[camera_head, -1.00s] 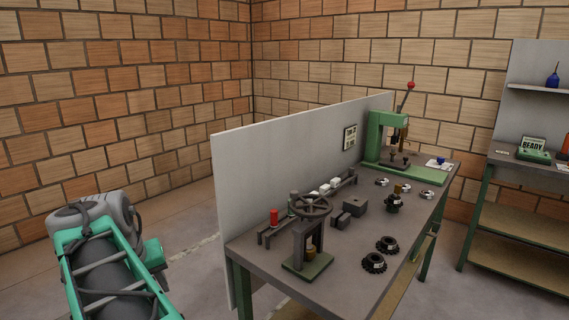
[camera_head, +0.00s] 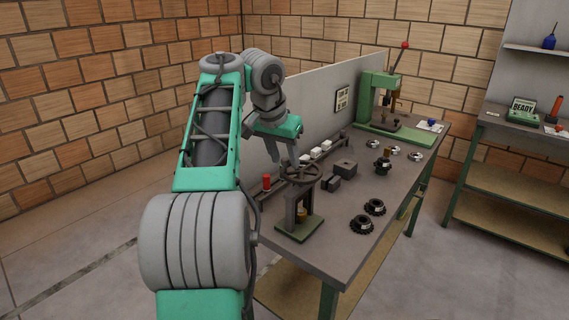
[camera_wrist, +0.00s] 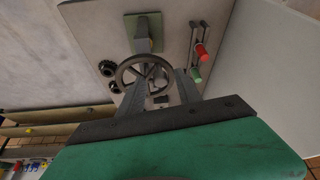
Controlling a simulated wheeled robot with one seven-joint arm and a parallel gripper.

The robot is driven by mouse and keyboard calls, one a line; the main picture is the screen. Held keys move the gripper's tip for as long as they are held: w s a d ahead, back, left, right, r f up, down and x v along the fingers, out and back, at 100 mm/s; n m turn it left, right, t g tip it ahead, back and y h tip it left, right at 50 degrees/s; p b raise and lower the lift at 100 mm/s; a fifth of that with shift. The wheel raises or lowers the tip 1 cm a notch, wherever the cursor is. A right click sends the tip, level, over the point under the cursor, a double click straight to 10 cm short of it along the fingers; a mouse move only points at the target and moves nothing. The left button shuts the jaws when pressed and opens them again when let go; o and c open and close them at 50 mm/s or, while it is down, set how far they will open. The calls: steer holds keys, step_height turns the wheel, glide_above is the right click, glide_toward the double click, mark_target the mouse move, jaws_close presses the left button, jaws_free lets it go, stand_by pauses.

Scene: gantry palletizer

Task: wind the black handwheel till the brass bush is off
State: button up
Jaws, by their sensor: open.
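The black handwheel (camera_head: 300,172) sits level on top of a small dark puller frame on a green base plate (camera_head: 300,229), near the bench's front left corner. The brass bush (camera_head: 302,214) shows low inside the frame, between its posts; I cannot tell how far it sits on its shaft. My gripper (camera_head: 285,157) is open and empty, just above and behind the handwheel. In the wrist view the spoked handwheel (camera_wrist: 146,72) lies beyond my open gripper (camera_wrist: 160,92), its rim partly hidden by a finger. The bush cannot be made out there.
A grey panel (camera_head: 335,85) runs along the bench's back. A rail with a red cylinder (camera_head: 267,182) and white blocks stands before it. Dark gears (camera_head: 361,225) lie right of the frame; a green lever press (camera_head: 375,102) stands at the far end. Bare bench top (camera_head: 335,245) lies in front.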

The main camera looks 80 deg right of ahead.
steer(key=shift+r, duration=0.1)
jaws_close()
stand_by(0.3)
